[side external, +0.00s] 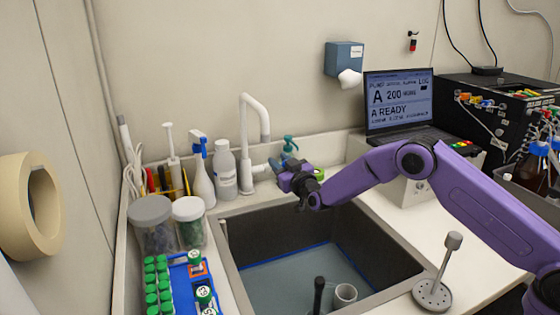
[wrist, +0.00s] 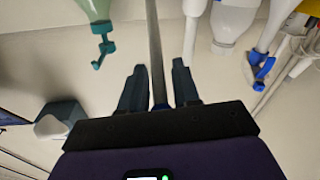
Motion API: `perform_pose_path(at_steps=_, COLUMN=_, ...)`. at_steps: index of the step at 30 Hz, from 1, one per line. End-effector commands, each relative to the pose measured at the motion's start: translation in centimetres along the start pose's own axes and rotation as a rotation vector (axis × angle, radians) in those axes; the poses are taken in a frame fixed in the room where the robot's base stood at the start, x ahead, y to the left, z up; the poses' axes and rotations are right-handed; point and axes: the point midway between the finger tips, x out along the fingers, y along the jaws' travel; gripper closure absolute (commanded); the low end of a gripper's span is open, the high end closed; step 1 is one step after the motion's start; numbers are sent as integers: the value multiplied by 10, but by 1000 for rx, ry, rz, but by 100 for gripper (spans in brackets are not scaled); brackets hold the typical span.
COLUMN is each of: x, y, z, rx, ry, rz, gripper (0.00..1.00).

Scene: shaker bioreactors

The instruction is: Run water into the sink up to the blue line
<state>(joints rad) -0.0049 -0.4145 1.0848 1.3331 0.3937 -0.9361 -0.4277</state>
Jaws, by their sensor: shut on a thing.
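The sink (side external: 300,228) is a dark basin in the white counter. A blue line (side external: 285,257) runs around its lower wall, and a flat blue-grey surface (side external: 300,278) lies by it; I cannot tell if this is water or the bare floor. The white tap (side external: 243,130) stands at the back left edge, its spout curving over. No stream shows from it. My gripper (side external: 283,180) is beside the tap, at its side lever (side external: 262,169). In the wrist view my gripper (wrist: 158,92) has a thin grey rod (wrist: 155,45), seemingly the lever, between its fingers.
A spray bottle (side external: 201,175), a white bottle (side external: 224,170) and a teal pump bottle (side external: 289,148) stand close around the tap. Jars (side external: 153,222) and a blue tube rack (side external: 183,280) line the left. A grey cup (side external: 345,294) sits in the sink.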

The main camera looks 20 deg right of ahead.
Motion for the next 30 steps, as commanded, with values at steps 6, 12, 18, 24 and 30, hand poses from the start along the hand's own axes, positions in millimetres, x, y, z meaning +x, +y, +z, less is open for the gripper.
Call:
perform_pose_path(at_steps=6, x=-10, y=-4, z=19, rx=-16, ry=118, rz=18, gripper=100)
perform_pose_path(at_steps=12, x=-17, y=-7, z=34, rx=-26, ry=235, rz=37, gripper=100)
perform_pose_path(at_steps=18, x=-21, y=-9, z=40, rx=-31, ry=294, rz=46, gripper=100)
perform_pose_path(at_steps=24, x=-22, y=-9, z=40, rx=-32, ry=299, rz=47, gripper=100)
perform_pose_path(at_steps=30, x=-22, y=-9, z=40, rx=-32, ry=298, rz=47, gripper=61)
